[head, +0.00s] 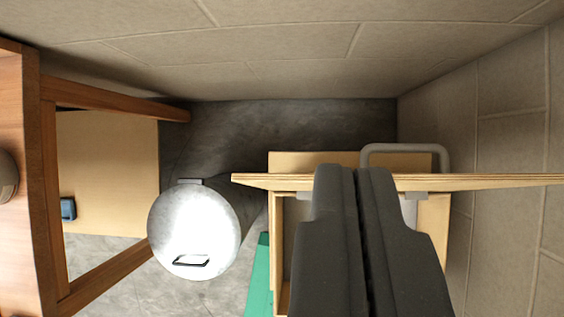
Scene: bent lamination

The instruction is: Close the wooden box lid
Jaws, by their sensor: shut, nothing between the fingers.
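The wooden box (277,245) stands at the lower right in the head view, partly hidden behind my gripper. Its lid (490,181) shows edge-on as a long thin plywood strip, so it stands raised, with the box's interior partly visible below it. My gripper (354,172) is shut and empty, its two dark fingers side by side. The fingertips overlap the lid's edge in the picture; I cannot tell whether they touch it.
A grey tube handle (405,149) rises behind the lid. A wooden table frame (45,200) is at far left. Block walls (510,130) close the right and back. A green object (259,280) lies beside the box.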

